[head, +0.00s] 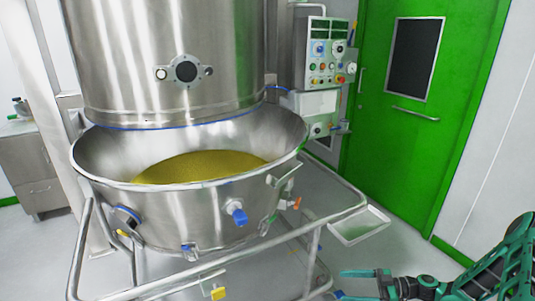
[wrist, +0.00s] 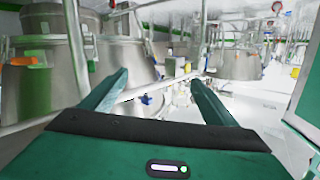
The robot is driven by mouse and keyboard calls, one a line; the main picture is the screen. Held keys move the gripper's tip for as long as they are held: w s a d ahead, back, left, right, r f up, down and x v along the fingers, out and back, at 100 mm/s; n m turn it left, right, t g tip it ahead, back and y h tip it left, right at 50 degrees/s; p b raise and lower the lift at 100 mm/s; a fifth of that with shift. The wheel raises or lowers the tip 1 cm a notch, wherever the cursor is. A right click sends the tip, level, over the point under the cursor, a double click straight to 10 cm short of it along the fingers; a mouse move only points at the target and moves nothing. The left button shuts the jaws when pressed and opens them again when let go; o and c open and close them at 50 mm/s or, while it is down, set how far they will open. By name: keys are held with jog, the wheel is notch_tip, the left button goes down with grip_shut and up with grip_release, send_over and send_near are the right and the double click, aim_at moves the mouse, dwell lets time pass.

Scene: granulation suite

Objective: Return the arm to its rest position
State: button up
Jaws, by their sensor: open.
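My gripper (head: 354,285) is at the bottom right of the head view, with my green arm reaching in from the right edge. Its two green fingers are spread apart with nothing between them. In the wrist view the open fingers (wrist: 160,82) point away over the room, and steel vessels show beyond them. The gripper is to the right of the bowl's trolley frame in the picture and looks apart from it. The lower edge of the head view cuts off part of the gripper.
A large steel bowl (head: 215,217) holding yellow granules stands below a steel column (head: 130,70). Its tubular frame (head: 335,210) carries a small tray (head: 358,226) near my gripper. A control panel (head: 325,60) and a green door (head: 400,130) are behind. Floor is free before the door.

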jog(key=s+d+r+m+g+h, duration=0.2)
jog(key=s+d+r+m+h, duration=0.15)
jog(key=r, duration=0.45)
jog(key=s+d+r+m+g+h, duration=0.1)
jog(key=s+d+r+m+h, duration=0.2)
jog(key=r, duration=0.4)
jog(key=s+d+r+m+g+h, duration=0.2)
jog(key=s+d+r+h, duration=0.25)
jog(key=r, duration=0.35)
jog(key=s+r+m+t+h, duration=0.1)
jog(key=s+r+m+h, duration=0.1)
jog(key=s+r+m, duration=0.4)
jog(key=s+r+m+t+h, duration=0.1)
jog(key=s+r+m, duration=0.5)
jog(key=s, duration=0.8)
jog(key=shift+d+r+h, duration=0.35)
jog(key=shift+r+h, duration=0.55)
jog(key=shift+r, duration=0.25)
